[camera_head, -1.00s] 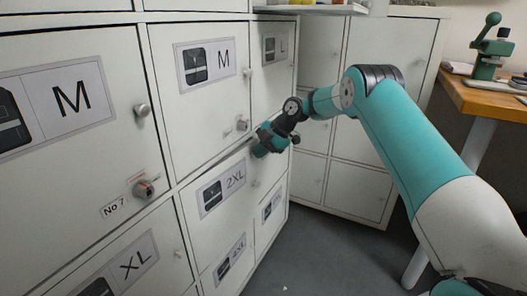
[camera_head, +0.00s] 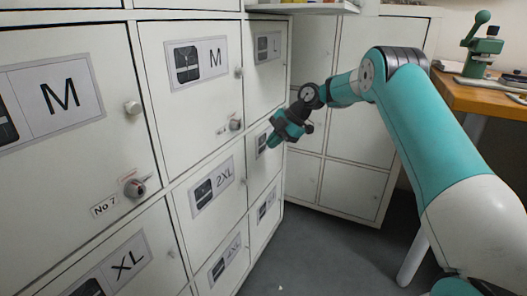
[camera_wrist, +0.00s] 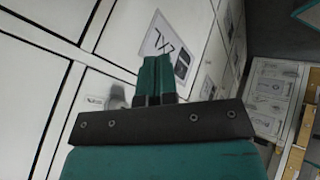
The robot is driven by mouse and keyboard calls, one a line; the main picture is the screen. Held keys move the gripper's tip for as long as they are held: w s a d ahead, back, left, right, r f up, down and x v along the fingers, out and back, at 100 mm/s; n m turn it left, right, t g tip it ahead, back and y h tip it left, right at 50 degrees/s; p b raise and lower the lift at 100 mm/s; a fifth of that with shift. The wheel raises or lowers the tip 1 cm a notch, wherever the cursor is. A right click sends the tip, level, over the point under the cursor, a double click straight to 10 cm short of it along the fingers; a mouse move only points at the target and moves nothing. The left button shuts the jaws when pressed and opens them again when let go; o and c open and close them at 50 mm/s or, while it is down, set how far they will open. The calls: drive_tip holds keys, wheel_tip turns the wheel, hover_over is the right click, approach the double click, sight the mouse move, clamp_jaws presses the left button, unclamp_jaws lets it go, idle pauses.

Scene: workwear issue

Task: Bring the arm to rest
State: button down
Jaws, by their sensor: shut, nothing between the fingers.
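My arm (camera_head: 430,130) reaches in from the right in the head view, bent at the elbow. My gripper (camera_head: 274,136) hangs in front of the locker doors, near the L door and the 2XL door, and points down and left. In the wrist view the fingers of my gripper (camera_wrist: 156,80) are together with nothing between them. The gripper appears apart from the doors.
White lockers with size labels fill the left, including an M door (camera_head: 205,110) and an XL door (camera_head: 135,250). Plain lockers (camera_head: 350,140) stand behind. A wooden bench (camera_head: 480,97) with a green press (camera_head: 482,50) is at the right. Grey floor (camera_head: 320,255) is clear below.

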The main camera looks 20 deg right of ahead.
drive_tip(key=v, duration=0.3)
drive_tip(key=p+v, duration=0.1)
drive_tip(key=v, duration=0.1)
drive_tip(key=shift+w+d+r, duration=0.1)
drive_tip(key=shift+w+d, duration=0.05)
drive_tip(key=shift+w, duration=0.15)
drive_tip(key=s+a+r+m+g+h, duration=0.1)
drive_tip(key=s+a+r+m, duration=0.35)
drive_tip(key=s+a, duration=0.4)
drive_tip(key=s+a+r+m+g, duration=0.1)
drive_tip(key=s+a+r+m, duration=0.2)
drive_tip(key=s+a+r, duration=0.45)
drive_tip(key=s+a+f+m, duration=0.1)
drive_tip(key=s+a+m, duration=0.1)
drive_tip(key=s, duration=0.6)
drive_tip(key=s+a+f+m+g+h, duration=0.1)
drive_tip(key=s+a+f+m, duration=0.15)
drive_tip(key=s, duration=0.65)
drive_tip(key=s+a+f+m, duration=0.1)
drive_tip(key=s+m, duration=0.1)
drive_tip(key=s, duration=0.6)
wheel_tip(320, 180, up, 25)
drive_tip(key=s+m+p, duration=0.1)
drive_tip(key=p, duration=2.4)
drive_tip(key=shift+s+d+h, duration=0.15)
drive_tip(key=shift+h, duration=0.15)
drive_tip(key=shift+f, duration=0.1)
